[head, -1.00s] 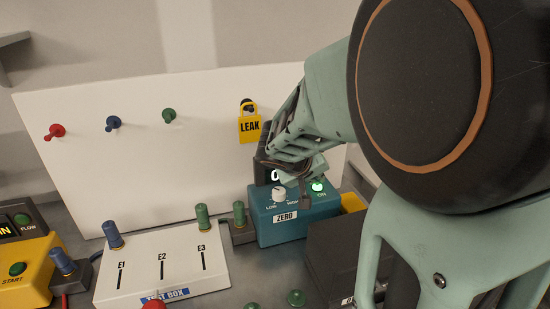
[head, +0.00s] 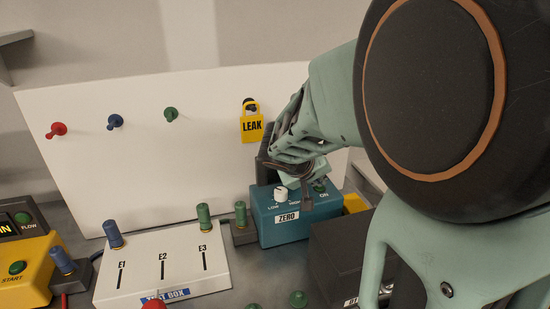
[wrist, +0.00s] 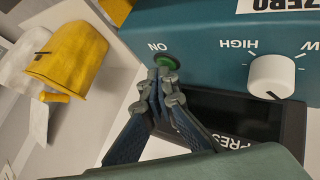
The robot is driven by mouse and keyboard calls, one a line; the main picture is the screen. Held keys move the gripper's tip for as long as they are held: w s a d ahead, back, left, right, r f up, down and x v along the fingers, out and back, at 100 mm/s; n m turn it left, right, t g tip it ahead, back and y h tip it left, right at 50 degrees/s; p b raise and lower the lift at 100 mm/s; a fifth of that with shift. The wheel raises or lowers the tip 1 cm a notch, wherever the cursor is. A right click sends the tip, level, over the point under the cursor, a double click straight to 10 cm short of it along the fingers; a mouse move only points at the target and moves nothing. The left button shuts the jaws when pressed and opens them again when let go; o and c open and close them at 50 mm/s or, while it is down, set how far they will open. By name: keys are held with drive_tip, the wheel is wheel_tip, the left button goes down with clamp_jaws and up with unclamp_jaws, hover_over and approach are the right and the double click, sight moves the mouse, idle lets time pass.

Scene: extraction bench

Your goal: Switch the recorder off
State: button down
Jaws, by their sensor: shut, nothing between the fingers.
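The teal box (head: 268,222) labelled ZERO, which I take to be the recorder, stands on the bench. It carries a white LOW/HIGH knob (head: 281,194) and a green ON button (head: 320,187). The button looks dark and unlit; in the wrist view the button (wrist: 168,62) shows just beyond my fingertips. My gripper (wrist: 166,86) is shut and empty, its tips close to the button; I cannot tell whether they touch it. In the head view my gripper (head: 306,200) partly covers the box's top. The dark display (wrist: 235,112) shows part of a word and no lit digit.
A white test box (head: 165,268) with several coloured terminals stands left of the teal box. A yellow START box (head: 20,265) is at the far left. A dark box (head: 340,255) sits to the right. A yellow LEAK tag (head: 252,128) hangs on the white panel (head: 90,165) behind.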

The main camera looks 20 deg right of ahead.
sight(318, 189)
drive_tip(key=shift+r+p, duration=0.35)
drive_tip(key=shift+r, duration=0.45)
drive_tip(key=shift+r+p, duration=1.6)
drive_tip(key=shift+r, duration=0.95)
